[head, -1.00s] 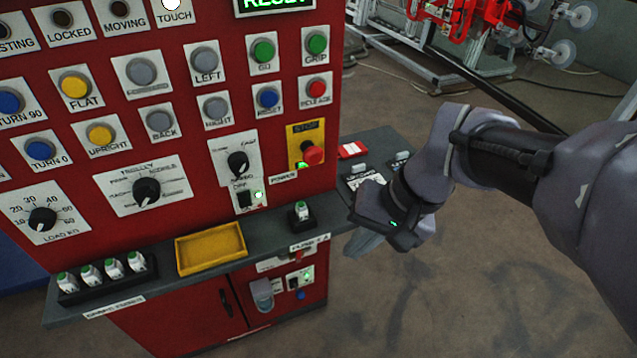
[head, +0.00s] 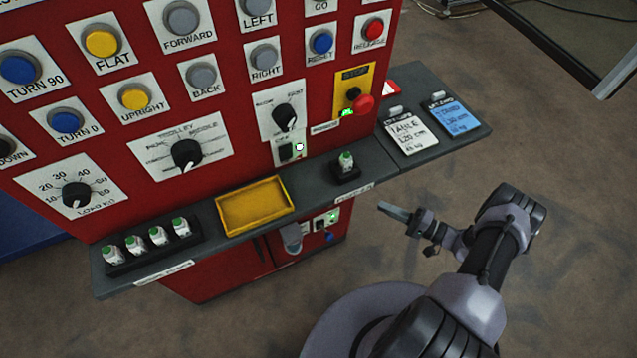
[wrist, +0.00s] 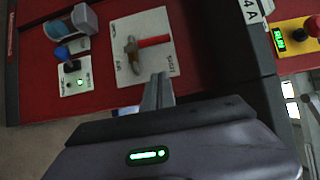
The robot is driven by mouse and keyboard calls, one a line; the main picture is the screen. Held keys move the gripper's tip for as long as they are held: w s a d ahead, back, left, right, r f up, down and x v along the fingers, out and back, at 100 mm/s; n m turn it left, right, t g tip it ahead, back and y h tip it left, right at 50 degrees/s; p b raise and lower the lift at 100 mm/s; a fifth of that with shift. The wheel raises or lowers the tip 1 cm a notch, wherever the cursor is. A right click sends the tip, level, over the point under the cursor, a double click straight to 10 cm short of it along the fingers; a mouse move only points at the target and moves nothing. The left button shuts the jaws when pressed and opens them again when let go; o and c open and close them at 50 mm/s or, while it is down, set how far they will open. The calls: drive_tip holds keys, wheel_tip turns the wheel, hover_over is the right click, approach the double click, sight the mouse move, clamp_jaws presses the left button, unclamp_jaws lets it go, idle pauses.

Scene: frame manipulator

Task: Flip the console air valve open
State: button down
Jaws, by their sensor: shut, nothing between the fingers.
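The air valve (wrist: 131,56) shows in the wrist view as a brass body with a red lever (wrist: 154,41) on a white plate (wrist: 122,27) on the red console front. The lever extends to the right in that picture. The plate's lettering is too small to read surely. My gripper's fingers (wrist: 160,88) are shut and empty, with their tips at the plate's lower edge in the picture; contact cannot be told. In the head view my gripper (head: 393,211) is right of the console's lower front, below the shelf. I cannot make out the valve there.
The grey shelf (head: 214,232) juts out above the lower front, carrying a yellow tray (head: 223,217) and a small switch block (head: 346,167). Beside the valve are a clear-and-blue cup (wrist: 82,19) and a blue knob (wrist: 62,53). The red stop button (head: 364,104) is above.

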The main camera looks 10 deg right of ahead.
drive_tip(key=shift+s+d+f, duration=0.1)
drive_tip(key=shift+s+d, duration=0.15)
drive_tip(key=s+a+b+x, duration=0.2)
drive_tip(key=b+x, duration=0.1)
drive_tip(key=x, duration=1)
drive_tip(key=shift+s+d+r, duration=0.1)
drive_tip(key=shift+r, duration=0.15)
